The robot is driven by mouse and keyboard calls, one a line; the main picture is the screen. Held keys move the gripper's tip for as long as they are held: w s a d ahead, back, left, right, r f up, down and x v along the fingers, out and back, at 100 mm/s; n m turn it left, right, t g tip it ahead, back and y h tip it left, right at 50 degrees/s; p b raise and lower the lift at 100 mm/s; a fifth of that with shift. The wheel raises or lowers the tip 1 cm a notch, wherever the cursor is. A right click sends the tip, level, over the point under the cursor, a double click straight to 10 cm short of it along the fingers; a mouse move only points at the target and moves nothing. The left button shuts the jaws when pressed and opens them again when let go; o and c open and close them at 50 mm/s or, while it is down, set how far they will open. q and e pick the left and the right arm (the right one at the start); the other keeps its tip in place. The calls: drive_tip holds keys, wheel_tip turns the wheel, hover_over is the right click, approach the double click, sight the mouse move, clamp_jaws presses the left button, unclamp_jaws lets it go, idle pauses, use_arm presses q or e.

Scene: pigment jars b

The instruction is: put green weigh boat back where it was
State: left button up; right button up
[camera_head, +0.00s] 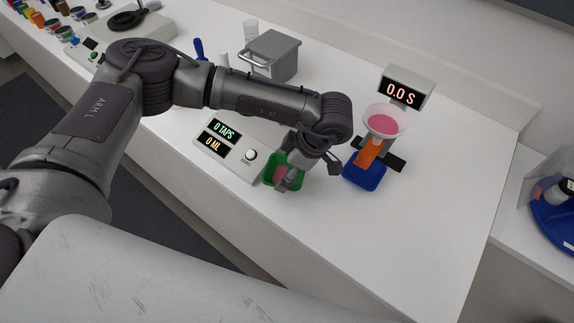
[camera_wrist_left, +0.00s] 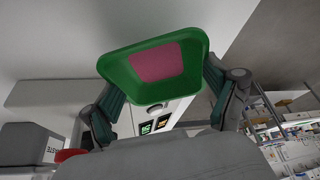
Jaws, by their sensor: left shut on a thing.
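The green weigh boat (camera_head: 270,173) is in my left gripper (camera_head: 291,178), in front of the taps device at the middle of the bench. Pink powder lies in it. In the left wrist view the green weigh boat (camera_wrist_left: 190,66) spans between the two fingers, which press on its sides. The fingers partly hide it in the head view, and I cannot tell whether it touches the bench. My right gripper is not in view.
A funnel with pink powder (camera_head: 384,123) stands before a display reading 0.0 S (camera_head: 403,92). The taps device (camera_head: 213,150) reads 0 TAPS and 0 ML. A grey bin (camera_head: 284,63) stands behind my arm. The bench front right is clear (camera_head: 420,235).

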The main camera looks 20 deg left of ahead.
use_arm(q)
drive_tip(key=shift+f, duration=0.1)
drive_tip(key=shift+f+b, duration=0.35)
drive_tip(key=shift+b, duration=0.2)
drive_tip(key=o, duration=0.8)
drive_tip(key=shift+r, duration=0.15)
drive_tip(key=shift+r+p, duration=0.3)
drive_tip(key=shift+p, duration=0.2)
drive_tip(key=shift+d+r, duration=0.1)
drive_tip(key=shift+r, duration=0.15)
drive_tip(key=b+v, duration=0.4)
drive_tip(key=v, duration=0.7)
drive_tip(key=shift+d+r, duration=0.1)
drive_tip(key=shift+r, duration=0.15)
